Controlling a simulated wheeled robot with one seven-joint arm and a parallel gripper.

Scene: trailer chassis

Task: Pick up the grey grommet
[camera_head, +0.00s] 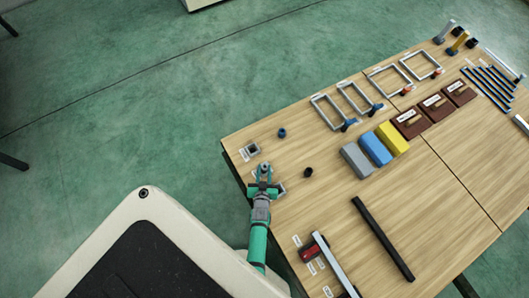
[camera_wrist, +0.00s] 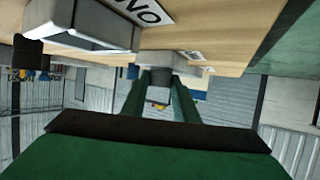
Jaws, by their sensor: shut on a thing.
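My gripper (camera_head: 265,178) is over the near left part of the wooden table. It is shut on the grey grommet (camera_head: 265,167), a small round ring-like piece at its tip. In the wrist view the two green fingers of my gripper (camera_wrist: 165,98) stand on either side of the grommet (camera_wrist: 159,80), which is dark grey there and partly hidden. The height of the grommet above the table is hard to tell.
A blue grommet (camera_head: 282,132) and a black grommet (camera_head: 308,172) stand on the wooden table (camera_head: 330,205). A small square frame (camera_head: 252,150) lies at the left edge. Grey, blue (camera_head: 376,149) and yellow blocks and a long black bar (camera_head: 383,239) lie farther right.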

